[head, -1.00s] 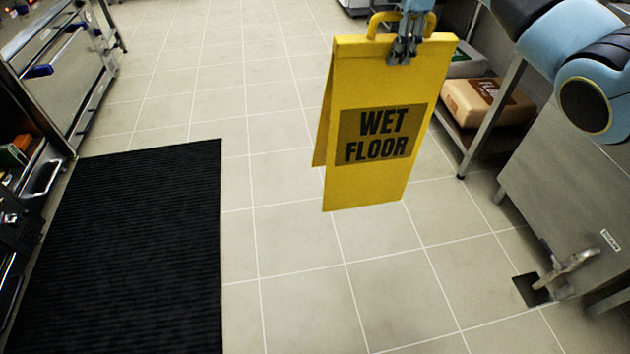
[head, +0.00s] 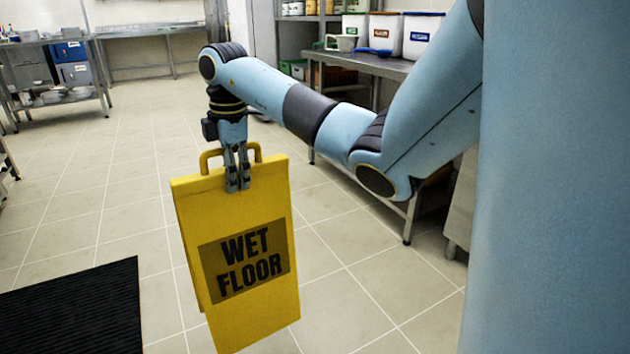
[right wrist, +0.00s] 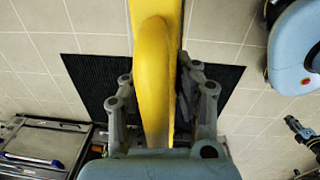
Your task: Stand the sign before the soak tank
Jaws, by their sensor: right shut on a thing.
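The yellow wet floor sign (head: 246,310) hangs upright from my right gripper (head: 237,186) in the head view, its two panels slightly apart at the left edge. The gripper is shut on the sign's top handle. In the right wrist view my right gripper (right wrist: 160,115) has its fingers on both sides of the yellow handle (right wrist: 153,70). The sign's lower edge is near the bottom of the head view, and I cannot tell how far it is above the floor. The soak tank cannot be made out for sure.
A black ribbed mat (head: 75,310) lies on the tiles at lower left. A steel table (head: 365,65) with white bins (head: 420,35) stands at the back right, behind my right arm. Tiled floor (head: 110,170) is clear in the middle.

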